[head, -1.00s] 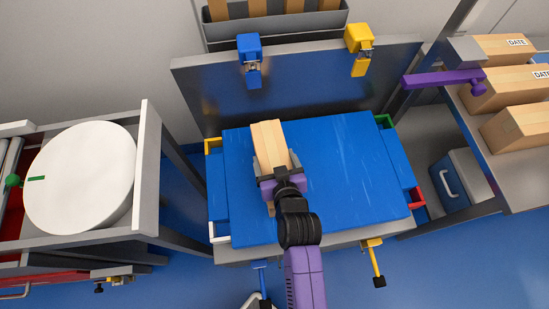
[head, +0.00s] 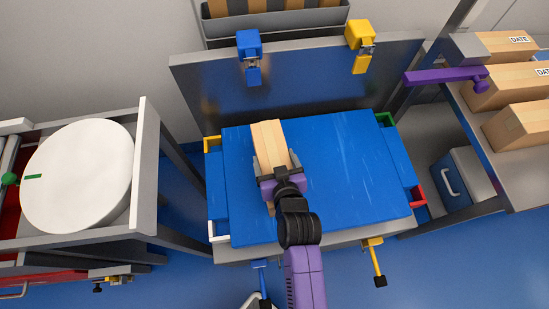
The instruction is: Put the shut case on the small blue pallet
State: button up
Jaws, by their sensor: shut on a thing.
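A long tan, wood-coloured case (head: 268,136) with its top closed is held in my gripper (head: 277,166), one finger on each side of its near part. The case is over the left half of a blue slab (head: 345,170), which looks like the blue pallet. From this steep view I cannot tell whether the case touches the slab or hangs just above it. My gripper and wrist hide the near end of the case.
Blue side bins with coloured corners flank the slab. A grey upright panel (head: 300,90) with blue and yellow clamps stands behind. A white round drum (head: 78,178) is at left. Tan boxes (head: 520,128) and a purple bar (head: 440,78) are at right. The slab's right half is clear.

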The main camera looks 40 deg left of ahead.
jog(key=o, duration=1.9)
jog(key=shift+w+a+r, duration=0.1)
jog(key=shift+r, duration=0.15)
jog(key=shift+o, duration=0.5)
jog(key=shift+s+f, duration=0.2)
jog(key=shift+f, duration=0.2)
jog(key=v, duration=0.8)
jog(key=shift+w+r+p, duration=0.2)
jog(key=shift+p, duration=0.2)
